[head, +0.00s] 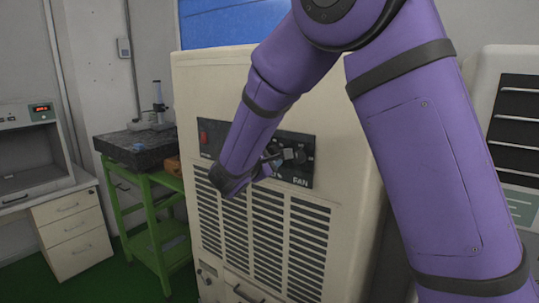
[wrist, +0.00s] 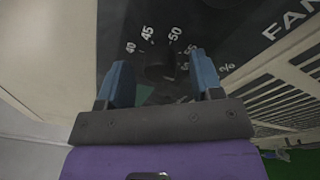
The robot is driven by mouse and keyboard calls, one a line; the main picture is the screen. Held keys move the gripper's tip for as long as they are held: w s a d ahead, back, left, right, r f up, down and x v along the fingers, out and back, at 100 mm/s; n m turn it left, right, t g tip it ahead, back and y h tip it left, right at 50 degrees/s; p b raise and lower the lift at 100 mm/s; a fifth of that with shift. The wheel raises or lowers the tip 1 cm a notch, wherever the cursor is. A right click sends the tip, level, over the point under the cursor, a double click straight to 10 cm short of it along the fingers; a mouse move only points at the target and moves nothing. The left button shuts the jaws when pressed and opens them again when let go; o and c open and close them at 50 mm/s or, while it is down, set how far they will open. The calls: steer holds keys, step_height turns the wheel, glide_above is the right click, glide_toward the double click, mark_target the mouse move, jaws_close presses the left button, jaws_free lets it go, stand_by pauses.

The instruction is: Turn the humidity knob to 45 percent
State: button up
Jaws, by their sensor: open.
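The humidity knob (wrist: 160,66) is dark and round in the wrist view, on a dark panel with a white scale reading 40, 45, 50, 55 and a percent sign. Its pointer is too dark to read. My gripper (wrist: 159,72) has its two blue fingers apart, one on each side of the knob. I cannot tell whether either finger touches it. In the head view my gripper (head: 272,157) is at the black control panel (head: 304,143) of a cream cabinet, and the arm hides part of the panel.
The cream cabinet (head: 230,88) has a red switch (head: 203,138), a FAN label and vent slots (head: 268,232) below the panel. A green stand (head: 157,233) with a dark slab (head: 133,146) is at left. A white machine (head: 483,72) stands close at right.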

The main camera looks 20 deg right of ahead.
steer(key=shift+w+d, duration=0.1)
steer(key=c, duration=0.9)
